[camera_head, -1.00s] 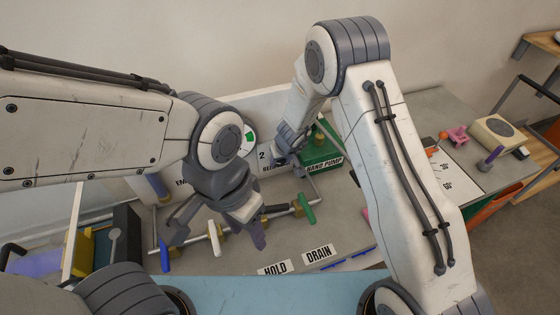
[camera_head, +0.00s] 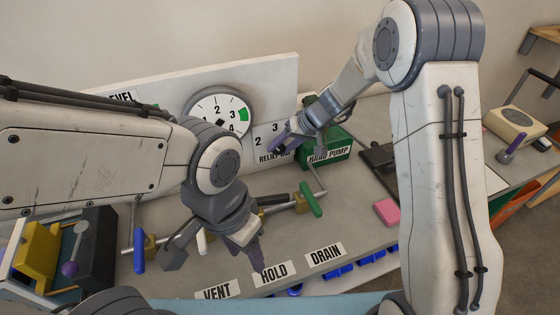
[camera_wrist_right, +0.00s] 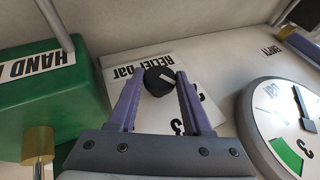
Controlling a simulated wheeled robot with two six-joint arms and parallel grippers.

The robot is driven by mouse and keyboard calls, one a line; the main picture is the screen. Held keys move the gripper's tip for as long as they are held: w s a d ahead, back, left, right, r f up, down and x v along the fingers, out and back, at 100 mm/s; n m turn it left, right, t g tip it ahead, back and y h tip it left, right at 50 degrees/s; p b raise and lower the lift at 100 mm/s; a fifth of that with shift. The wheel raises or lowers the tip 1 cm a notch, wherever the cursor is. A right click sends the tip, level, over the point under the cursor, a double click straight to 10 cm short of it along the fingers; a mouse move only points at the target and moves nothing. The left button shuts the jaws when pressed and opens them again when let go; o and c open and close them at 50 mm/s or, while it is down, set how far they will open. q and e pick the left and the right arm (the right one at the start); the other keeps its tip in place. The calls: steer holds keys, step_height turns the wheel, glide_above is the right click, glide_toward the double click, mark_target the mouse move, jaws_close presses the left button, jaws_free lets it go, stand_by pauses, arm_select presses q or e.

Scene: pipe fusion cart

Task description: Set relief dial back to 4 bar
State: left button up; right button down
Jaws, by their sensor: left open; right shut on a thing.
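The relief dial (camera_wrist_right: 157,82) is a small black knob with a white pointer mark on a white plate labelled "RELIEF bar" (camera_wrist_right: 150,62), which appears upside down in the right wrist view. My right gripper (camera_wrist_right: 159,84) is shut on the knob, one purple finger on each side. In the head view my right gripper (camera_head: 286,142) is at the panel beside the green hand pump and hides the knob. Part of the number scale is hidden by the fingers; I cannot tell which number the pointer meets. My left gripper (camera_head: 215,260) is open and empty above the valve row.
A round pressure gauge (camera_head: 218,108) is on the panel left of the dial. The green hand pump (camera_head: 325,160) stands close on the right. Below are valve handles, including a green one (camera_head: 311,198), and VENT, HOLD and DRAIN labels. A pink block (camera_head: 387,211) lies on the cart.

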arm_select(q)
steer(key=shift+f+b, duration=1.55)
steer(key=shift+f, duration=0.65)
arm_select(e)
steer(key=shift+d+f+y, duration=0.1)
steer(key=shift+f+y, duration=0.05)
steer(key=shift+y, duration=0.55)
steer(key=shift+c, duration=1.8)
jaws_free()
arm_select(q)
steer(key=shift+f+b, duration=0.7)
arm_select(e)
steer(key=v, duration=1)
steer(key=shift+d+r, duration=0.2)
steer(key=shift+r, duration=0.05)
